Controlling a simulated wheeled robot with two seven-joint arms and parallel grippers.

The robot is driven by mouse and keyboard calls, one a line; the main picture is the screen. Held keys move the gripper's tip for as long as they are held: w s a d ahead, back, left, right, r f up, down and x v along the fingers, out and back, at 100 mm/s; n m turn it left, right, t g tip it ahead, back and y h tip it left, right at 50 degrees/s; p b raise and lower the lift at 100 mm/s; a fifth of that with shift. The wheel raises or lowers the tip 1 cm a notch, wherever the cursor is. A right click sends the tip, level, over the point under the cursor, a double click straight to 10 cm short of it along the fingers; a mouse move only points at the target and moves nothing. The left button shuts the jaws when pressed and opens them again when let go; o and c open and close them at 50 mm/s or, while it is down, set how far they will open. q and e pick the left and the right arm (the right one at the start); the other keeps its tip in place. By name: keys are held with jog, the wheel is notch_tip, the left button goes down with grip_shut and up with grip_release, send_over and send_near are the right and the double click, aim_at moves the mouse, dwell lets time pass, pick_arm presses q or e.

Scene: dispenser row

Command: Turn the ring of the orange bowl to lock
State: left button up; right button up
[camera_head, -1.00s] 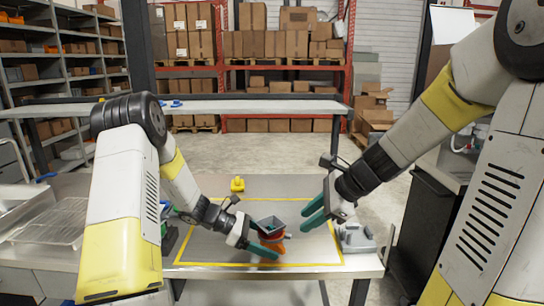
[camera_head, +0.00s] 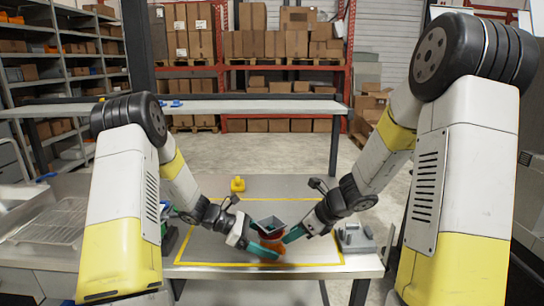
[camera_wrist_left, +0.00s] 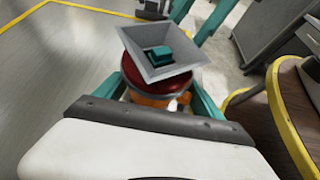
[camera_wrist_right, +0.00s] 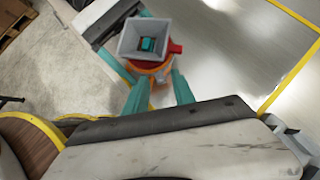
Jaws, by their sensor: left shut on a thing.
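The orange bowl (camera_head: 272,257) is on the near part of the metal table, inside the yellow outline. In the right wrist view, its red ring (camera_wrist_right: 148,65) has a tab pointing right. A grey square hopper (camera_head: 271,224) sits above the ring, with a small teal piece inside. My left gripper (camera_head: 264,242) is shut on the orange bowl from the left; its fingers partly hide the bowl. My right gripper (camera_wrist_right: 160,92) is open, its teal fingers apart and reaching the bowl and ring from the right; whether they touch is unclear.
A yellow part (camera_head: 238,185) stands at the back of the table. A grey fixture (camera_head: 357,238) is at the right edge. A wire tray (camera_head: 55,224) lies at the far left. Bare tabletop lies left of and behind the bowl.

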aim_at(275, 244)
jog(key=shift+w+a+f, duration=0.2)
jog(key=shift+a+f, duration=0.1)
jog(key=shift+f, duration=0.15)
pick_arm(q)
jog(key=shift+s+d, duration=0.15)
pick_arm(e)
jog(key=shift+f, duration=0.15)
pick_arm(q)
jog(key=shift+s+d+r, duration=0.1)
jog(key=shift+s, duration=0.05)
pick_arm(e)
jog(key=shift+s+a+f, duration=0.1)
jog(key=shift+s+a, duration=0.65)
jog(key=shift+s, duration=0.2)
dwell(0.3)
jog(key=shift+s+a, duration=0.15)
jog(key=shift+a, duration=0.15)
pick_arm(q)
jog(key=shift+w, duration=0.25)
dwell(0.5)
jog(key=shift+o, duration=0.2)
pick_arm(e)
jog(key=shift+s+a+r, duration=0.2)
jog(key=shift+a, duration=0.25)
jog(key=shift+w+d, duration=0.25)
jog(key=shift+w, duration=0.05)
dwell(0.3)
jog(key=shift+d, duration=0.1)
